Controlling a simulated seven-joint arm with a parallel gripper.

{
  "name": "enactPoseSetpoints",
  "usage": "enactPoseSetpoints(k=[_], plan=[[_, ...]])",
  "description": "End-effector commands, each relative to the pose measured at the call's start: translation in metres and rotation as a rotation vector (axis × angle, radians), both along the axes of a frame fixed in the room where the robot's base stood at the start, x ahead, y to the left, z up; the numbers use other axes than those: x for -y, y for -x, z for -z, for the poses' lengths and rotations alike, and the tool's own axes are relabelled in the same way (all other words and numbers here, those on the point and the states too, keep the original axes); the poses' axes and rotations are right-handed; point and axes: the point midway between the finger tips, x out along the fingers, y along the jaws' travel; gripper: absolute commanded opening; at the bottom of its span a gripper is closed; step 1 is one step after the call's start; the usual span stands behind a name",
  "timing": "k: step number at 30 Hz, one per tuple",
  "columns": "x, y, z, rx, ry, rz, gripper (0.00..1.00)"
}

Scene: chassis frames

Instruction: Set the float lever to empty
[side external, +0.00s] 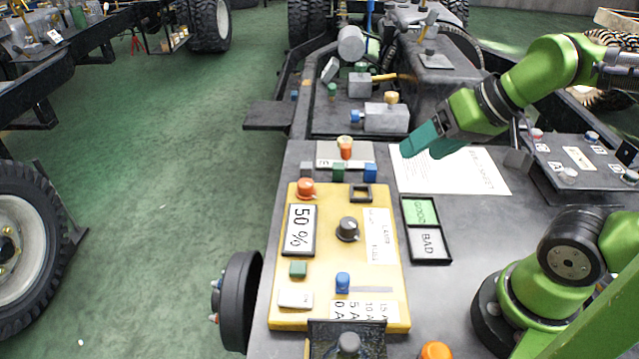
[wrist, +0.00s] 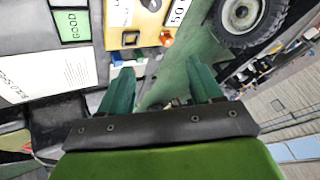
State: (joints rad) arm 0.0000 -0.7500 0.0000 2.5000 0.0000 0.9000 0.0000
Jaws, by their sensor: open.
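A small plate marked "E" (side external: 327,158) sits at the far end of the yellow panel, with an upright lever with an orange and cream knob (side external: 346,147) on it. I cannot tell for certain that this is the float lever; the rest of its marking is hidden. My gripper (side external: 424,147) is open and empty, above the white paper sheet to the right of that lever, apart from it. In the wrist view my two teal fingers (wrist: 160,72) are spread with nothing between them. The lever is not clearly seen there.
The yellow panel (side external: 328,264) carries an orange knob (side external: 305,188), a black knob (side external: 348,229) and a blue slider (side external: 343,283). A GOOD/BAD board (side external: 431,248) lies to its right. Grey blocks with a valve (side external: 386,117) stand behind. Green floor is at left.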

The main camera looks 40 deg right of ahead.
Motion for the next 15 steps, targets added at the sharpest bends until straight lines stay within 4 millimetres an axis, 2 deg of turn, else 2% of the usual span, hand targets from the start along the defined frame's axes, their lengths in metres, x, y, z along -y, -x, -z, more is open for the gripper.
enactPoseSetpoints(k=[2,3,4,8,11,15], plan=[[0.0,0.0,0.0,0.0,0.0,0.0,0.64],[0.0,0.0,0.0,0.0,0.0,0.0,0.58],[0.001,0.0,0.001,-0.003,0.0,0.002,0.56],[0.003,-0.005,0.014,-0.063,-0.002,0.014,0.56],[0.01,-0.027,0.015,-0.116,-0.001,0.032,0.56],[0.027,-0.074,0.011,-0.207,0.009,0.061,0.56]])
